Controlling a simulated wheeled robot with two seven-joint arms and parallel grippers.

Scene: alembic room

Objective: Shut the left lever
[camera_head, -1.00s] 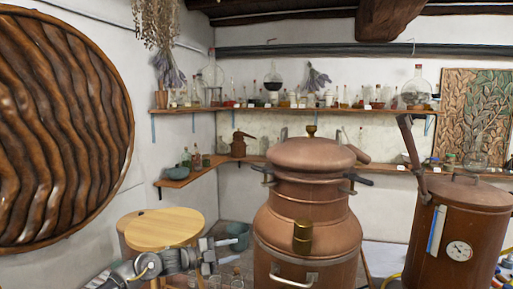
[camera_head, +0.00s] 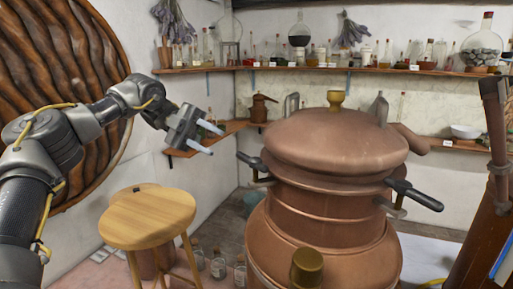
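The left lever (camera_head: 252,161) is a dark handle on the left side of the copper still (camera_head: 322,212), under its domed lid (camera_head: 335,141). It points outward and up to the left. A matching dark lever (camera_head: 414,194) sticks out on the right side. My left gripper (camera_head: 216,139) is raised to the left of the left lever, level with the lid, with a gap between them. Its two light fingers are apart with nothing between them. My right gripper is not in view.
A round wooden stool (camera_head: 148,217) stands at the lower left, with several glass bottles (camera_head: 218,266) on the floor beside it. Shelves with glassware (camera_head: 299,36) line the back wall. Another copper vessel (camera_head: 490,235) stands at the right edge.

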